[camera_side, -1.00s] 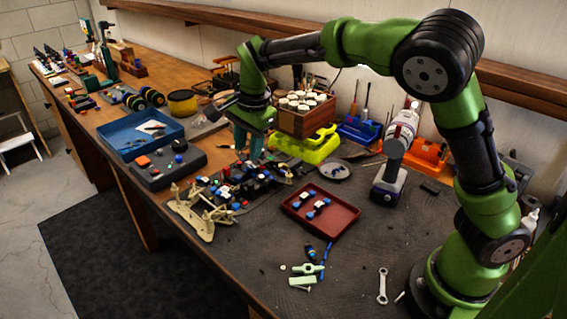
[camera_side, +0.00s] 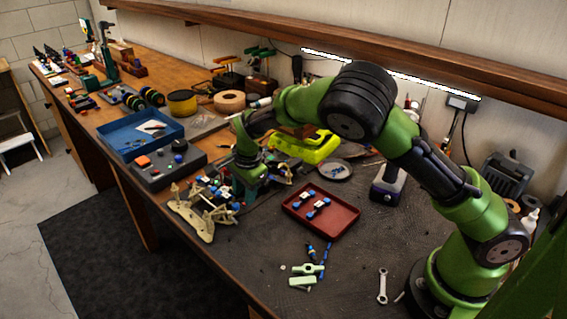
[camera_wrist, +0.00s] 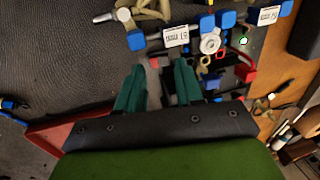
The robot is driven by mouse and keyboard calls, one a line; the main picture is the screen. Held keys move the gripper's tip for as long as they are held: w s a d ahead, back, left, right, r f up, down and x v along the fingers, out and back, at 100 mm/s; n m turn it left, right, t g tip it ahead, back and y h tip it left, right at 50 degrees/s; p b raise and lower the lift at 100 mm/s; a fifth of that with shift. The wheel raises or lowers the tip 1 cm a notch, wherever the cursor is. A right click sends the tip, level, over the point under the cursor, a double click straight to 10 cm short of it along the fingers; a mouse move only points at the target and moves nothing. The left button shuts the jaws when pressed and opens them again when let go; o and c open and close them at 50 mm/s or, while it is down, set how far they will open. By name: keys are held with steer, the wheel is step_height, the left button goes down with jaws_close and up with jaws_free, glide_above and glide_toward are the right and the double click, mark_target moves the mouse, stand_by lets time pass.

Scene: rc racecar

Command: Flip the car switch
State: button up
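The partly built car chassis (camera_side: 214,200), with cream arms at its near end, lies on the dark mat. Its blue-capped white parts (camera_wrist: 175,37) show at the top of the wrist view. My gripper (camera_side: 250,190) is low over the chassis's far part in the side view. In the wrist view its two green fingers (camera_wrist: 157,82) are apart, with a small grey and red piece visible between them. I cannot tell whether that piece is the switch, or whether the fingers touch it. The fingers and arm hide part of the chassis.
A red tray (camera_side: 345,218) with small parts is right of the chassis. A grey box with coloured knobs (camera_side: 150,172) and a blue tray (camera_side: 118,138) are left. A yellow-green case (camera_side: 305,148) is behind. Small green parts and a wrench (camera_side: 382,286) lie near the front.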

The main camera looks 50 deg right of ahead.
steer(key=shift+w+f, duration=0.15)
steer(key=shift+f, duration=0.6)
steer(key=shift+c, duration=0.4)
jaws_close()
steer(key=shift+w+g, duration=0.3)
steer(key=shift+g, duration=0.4)
steer(key=shift+w+a+g, duration=0.1)
steer(key=shift+w+g, duration=0.1)
steer(key=shift+g, duration=0.55)
steer(key=shift+w+g, duration=0.15)
steer(key=shift+g, duration=0.6)
steer(key=shift+o, duration=0.4)
jaws_free()
